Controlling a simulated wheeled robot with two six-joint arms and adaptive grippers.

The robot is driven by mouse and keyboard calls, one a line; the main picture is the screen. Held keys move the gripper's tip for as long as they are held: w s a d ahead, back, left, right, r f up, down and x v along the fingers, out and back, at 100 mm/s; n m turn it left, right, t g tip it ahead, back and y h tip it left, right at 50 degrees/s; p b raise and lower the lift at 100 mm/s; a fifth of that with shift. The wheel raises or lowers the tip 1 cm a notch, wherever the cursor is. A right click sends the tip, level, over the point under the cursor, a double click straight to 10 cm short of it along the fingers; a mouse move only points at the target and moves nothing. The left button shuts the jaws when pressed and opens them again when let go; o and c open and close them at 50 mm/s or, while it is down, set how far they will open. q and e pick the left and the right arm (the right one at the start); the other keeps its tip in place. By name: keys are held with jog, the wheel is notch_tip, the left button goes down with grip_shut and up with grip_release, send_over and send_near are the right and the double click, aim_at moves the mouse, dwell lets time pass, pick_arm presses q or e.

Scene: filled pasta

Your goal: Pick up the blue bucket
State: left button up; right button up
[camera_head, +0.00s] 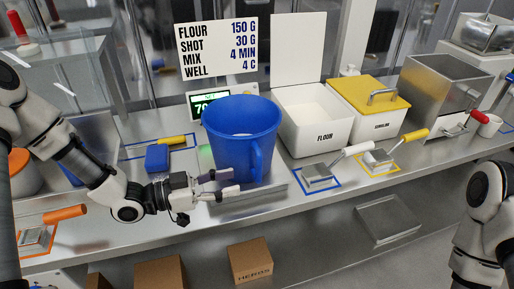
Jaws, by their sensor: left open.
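The blue bucket (232,133) stands upright on a metal plate in front of a scale with a green display. Its handle (257,160) is on the front right side. My left gripper (228,184) is open at the lower front left of the bucket, its fingers pointing right. The fingertips overlap the bucket's lower wall in the picture; I cannot tell whether they touch it. My right arm shows at the right edge, but its gripper is out of view.
A white flour bin (310,119) and a yellow-lidded bin (369,103) stand right of the bucket. Scoops with white (337,163) and yellow (397,148) handles lie before them. A blue block (157,158) lies left. Cardboard boxes (250,262) stand below the counter.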

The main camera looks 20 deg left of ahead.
aim_at(259, 182)
pick_arm(q)
jog(key=shift+w+d+r+t, duration=0.15)
jog(key=shift+w+d+r, duration=0.35)
jog(key=shift+d, duration=0.1)
jog(key=shift+w+d+r+t, duration=0.15)
jog(key=shift+w+d+r, duration=0.3)
jog(key=shift+d, duration=0.15)
jog(key=p+x, duration=0.1)
jog(key=x, duration=0.4)
jog(key=shift+w+d+f, duration=0.1)
jog(key=shift+w, duration=0.1)
jog(key=shift+a, duration=0.25)
jog(key=c, duration=0.5)
grip_shut()
jog(key=shift+d, duration=0.1)
